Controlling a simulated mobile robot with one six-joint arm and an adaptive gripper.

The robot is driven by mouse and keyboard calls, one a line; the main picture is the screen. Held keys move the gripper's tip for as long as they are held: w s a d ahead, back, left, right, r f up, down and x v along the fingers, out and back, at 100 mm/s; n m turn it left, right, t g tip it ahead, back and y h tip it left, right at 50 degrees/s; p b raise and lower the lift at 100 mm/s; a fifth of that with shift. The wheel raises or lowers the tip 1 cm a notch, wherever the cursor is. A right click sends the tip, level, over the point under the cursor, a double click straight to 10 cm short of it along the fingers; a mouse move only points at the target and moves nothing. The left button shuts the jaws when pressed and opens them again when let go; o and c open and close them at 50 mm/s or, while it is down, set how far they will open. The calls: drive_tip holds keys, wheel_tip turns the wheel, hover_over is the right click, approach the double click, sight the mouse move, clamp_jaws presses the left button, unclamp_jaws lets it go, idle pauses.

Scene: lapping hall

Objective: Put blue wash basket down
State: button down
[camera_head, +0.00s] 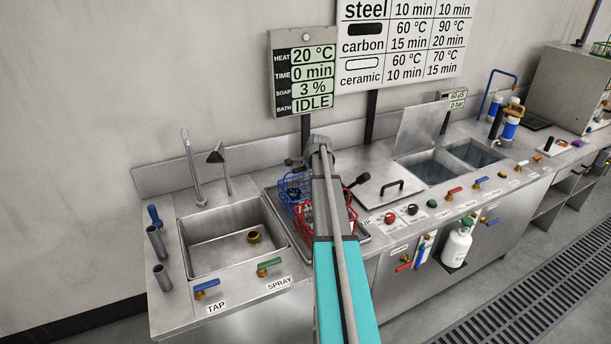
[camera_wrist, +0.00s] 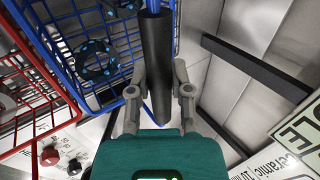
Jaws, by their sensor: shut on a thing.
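The blue wash basket (camera_head: 290,187) is a blue wire basket beside the sink, partly behind my arm. In the wrist view the blue basket (camera_wrist: 57,45) fills the upper left and holds dark rings with blue spots (camera_wrist: 97,62). My gripper (camera_wrist: 160,80) is shut on the basket's black upright handle (camera_wrist: 155,45). A red wire basket (camera_head: 350,212) sits close to it on the right, also seen at the left of the wrist view (camera_wrist: 30,95). I cannot tell whether the blue basket touches the surface below.
A sink (camera_head: 215,245) with a brass-coloured piece (camera_head: 254,237) is on the left. A lid with a black handle (camera_head: 385,190) and open baths (camera_head: 433,170) are on the right. The display board (camera_head: 303,75) stands behind.

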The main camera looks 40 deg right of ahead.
drive_tip(key=shift+f, duration=0.5)
drive_tip(key=shift+b, duration=0.3)
drive_tip(key=c, duration=0.5)
unclamp_jaws()
drive_tip(key=shift+c, duration=0.2)
drive_tip(key=shift+r, duration=0.1)
drive_tip(key=p+v, duration=1)
drive_tip(key=v, duration=0.2)
idle(0.5)
